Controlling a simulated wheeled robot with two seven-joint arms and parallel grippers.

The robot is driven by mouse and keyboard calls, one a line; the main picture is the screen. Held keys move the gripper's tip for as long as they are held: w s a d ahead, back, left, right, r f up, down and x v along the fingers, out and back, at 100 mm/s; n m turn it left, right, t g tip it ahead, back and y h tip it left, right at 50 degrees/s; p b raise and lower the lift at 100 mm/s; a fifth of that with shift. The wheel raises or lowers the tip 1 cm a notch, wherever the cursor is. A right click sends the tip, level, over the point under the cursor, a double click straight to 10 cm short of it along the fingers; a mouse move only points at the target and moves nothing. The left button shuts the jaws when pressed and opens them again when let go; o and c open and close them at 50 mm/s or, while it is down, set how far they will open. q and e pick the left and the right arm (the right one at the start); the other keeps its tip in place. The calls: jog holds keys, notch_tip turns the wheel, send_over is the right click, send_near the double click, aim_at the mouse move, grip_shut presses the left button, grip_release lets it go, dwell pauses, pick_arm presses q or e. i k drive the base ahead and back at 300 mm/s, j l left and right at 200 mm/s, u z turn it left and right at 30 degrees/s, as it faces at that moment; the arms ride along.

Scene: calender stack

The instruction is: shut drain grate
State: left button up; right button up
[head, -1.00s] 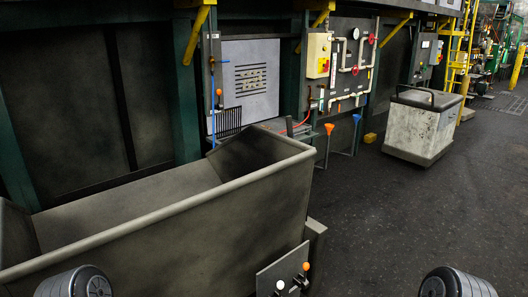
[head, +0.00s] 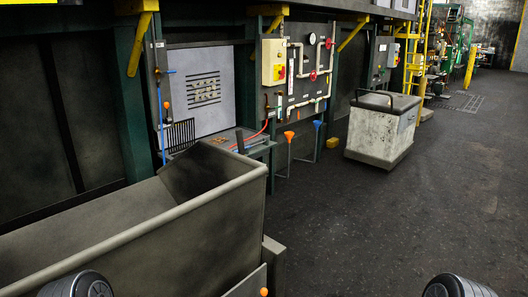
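A black slatted grate (head: 181,134) stands upright at the near left end of a low dark bench or sink (head: 258,148) against the wall. It looks raised, and I take it to be the drain grate. The opening below it is hidden behind the grey trough. Both grippers are out of view; only rounded dark parts of my arms show at the bottom left and bottom right. The grate is well ahead of me, beyond the trough.
A large grey metal trough (head: 214,226) blocks the left foreground. A white wheeled bin (head: 374,133) stands farther right. The dark floor (head: 400,215) at centre and right is clear.

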aim_at(182, 122)
jog(key=i+l+z, duration=0.3)
jog(key=i, duration=0.2)
jog(key=i+l+z, duration=0.15)
jog(key=i+z, duration=0.15)
jog(key=i, duration=0.25)
jog(key=i+z, duration=0.3)
jog(key=i, duration=0.25)
jog(key=i+l+u, duration=0.1)
jog(key=i+u, duration=0.2)
jog(key=i, duration=0.2)
jog(key=i+l+u, duration=0.25)
jog(key=i, duration=0.25)
jog(key=i+l+u, duration=0.3)
jog(key=i, duration=0.15)
jog(key=i+l+u, duration=0.25)
jog(key=u, duration=0.15)
jog(key=i+l+u, duration=0.3)
jog(key=u, duration=0.15)
jog(key=i+l+u, duration=0.15)
jog(key=l+u, duration=0.25)
jog(key=i+l+u, duration=0.1)
jog(key=l+u, duration=0.3)
jog(key=l, duration=0.2)
jog(key=i+z, duration=0.25)
jog(key=i, duration=0.45)
jog(key=i+j+z, duration=0.25)
jog(key=i, duration=0.4)
